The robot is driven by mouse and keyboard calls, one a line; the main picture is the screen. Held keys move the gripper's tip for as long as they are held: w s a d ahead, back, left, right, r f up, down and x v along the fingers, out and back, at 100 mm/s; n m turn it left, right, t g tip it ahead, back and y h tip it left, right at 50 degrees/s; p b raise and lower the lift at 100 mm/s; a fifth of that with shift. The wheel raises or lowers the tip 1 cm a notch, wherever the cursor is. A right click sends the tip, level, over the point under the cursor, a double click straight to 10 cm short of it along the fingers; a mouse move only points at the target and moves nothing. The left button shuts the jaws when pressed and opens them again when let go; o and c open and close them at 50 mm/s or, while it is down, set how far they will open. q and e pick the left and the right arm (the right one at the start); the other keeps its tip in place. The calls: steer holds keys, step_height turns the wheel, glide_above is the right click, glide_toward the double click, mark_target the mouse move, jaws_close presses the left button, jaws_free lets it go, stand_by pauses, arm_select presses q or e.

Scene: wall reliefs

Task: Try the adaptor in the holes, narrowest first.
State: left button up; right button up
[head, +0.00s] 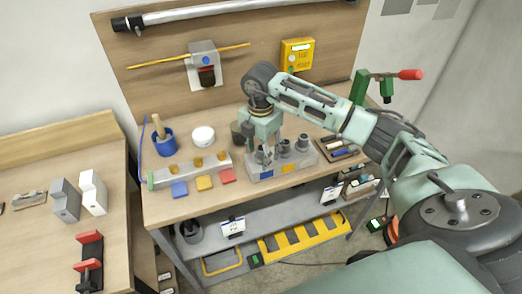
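My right gripper (268,157) points down over the left end of a grey block (283,171) on the workbench. Its fingers are small here, and I cannot tell whether they are open or hold anything. Several grey round parts (302,143) stand on that block, right of the gripper; I cannot tell which is the adaptor. Left of it lies a long light block (160,177) with yellowish round recesses (197,163), possibly the holes. My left gripper is not in view.
A blue cup (165,145) with a wooden handle and a white round container (203,137) stand behind the long block. A left table holds grey blocks (65,200) and a red-and-black clamp (90,258).

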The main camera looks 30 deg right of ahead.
step_height(320, 180, up, 12)
stand_by(0.6)
steer(key=shift+w, duration=0.1)
stand_by(0.6)
